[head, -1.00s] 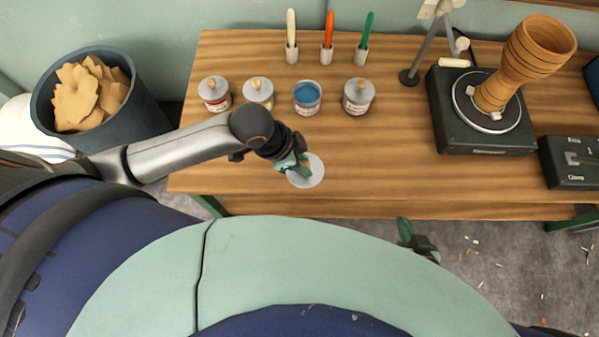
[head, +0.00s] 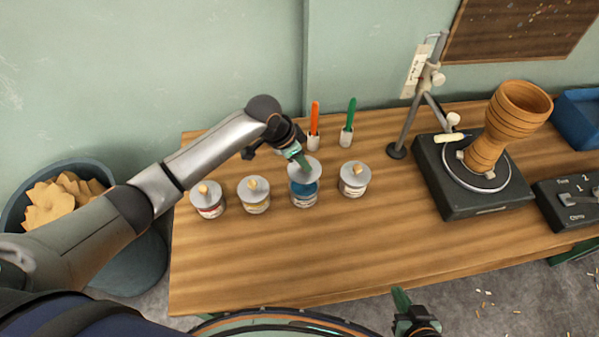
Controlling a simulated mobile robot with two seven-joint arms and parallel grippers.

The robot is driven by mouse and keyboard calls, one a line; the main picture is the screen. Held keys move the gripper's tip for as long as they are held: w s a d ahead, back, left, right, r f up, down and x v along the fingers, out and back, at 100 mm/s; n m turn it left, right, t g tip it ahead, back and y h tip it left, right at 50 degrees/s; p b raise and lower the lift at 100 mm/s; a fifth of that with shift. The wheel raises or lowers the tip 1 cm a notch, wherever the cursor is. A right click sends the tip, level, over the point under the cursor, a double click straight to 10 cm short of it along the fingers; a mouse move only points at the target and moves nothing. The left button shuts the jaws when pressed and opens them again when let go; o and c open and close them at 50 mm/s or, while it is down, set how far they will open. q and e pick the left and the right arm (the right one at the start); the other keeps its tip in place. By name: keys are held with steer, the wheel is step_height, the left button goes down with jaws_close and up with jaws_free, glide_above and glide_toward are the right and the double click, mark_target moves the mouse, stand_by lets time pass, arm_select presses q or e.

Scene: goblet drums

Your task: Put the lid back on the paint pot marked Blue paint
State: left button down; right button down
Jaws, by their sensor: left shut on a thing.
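The open paint pot with blue paint (head: 304,198) stands third from the left in the row of pots in the head view. My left gripper (head: 301,163) is shut on a round grey lid (head: 312,173), seemingly by its knob, which the fingers hide. The lid is over the back part of the pot, and blue paint shows in front of it. I cannot tell whether the lid touches the rim. My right gripper (head: 401,300) is low at the front, off the table's front edge and away from the pots. Its jaw opening cannot be made out.
Lidded pots stand to the left (head: 254,197) and right (head: 354,180) of the blue one. Orange (head: 314,124) and green (head: 348,122) tools stand in holders behind. A goblet drum (head: 494,135) stands on a black turntable (head: 455,190) at right. The front tabletop is clear.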

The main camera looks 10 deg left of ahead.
mark_target(301, 170)
arm_select(q)
steer(key=shift+f+b, duration=2.3)
steer(key=shift+b, duration=0.45)
steer(key=shift+f, duration=0.85)
steer(key=shift+p, duration=0.55)
steer(key=shift+f, duration=0.15)
steer(key=shift+p, duration=0.55)
steer(key=shift+c, duration=0.4)
jaws_free()
stand_by(0.4)
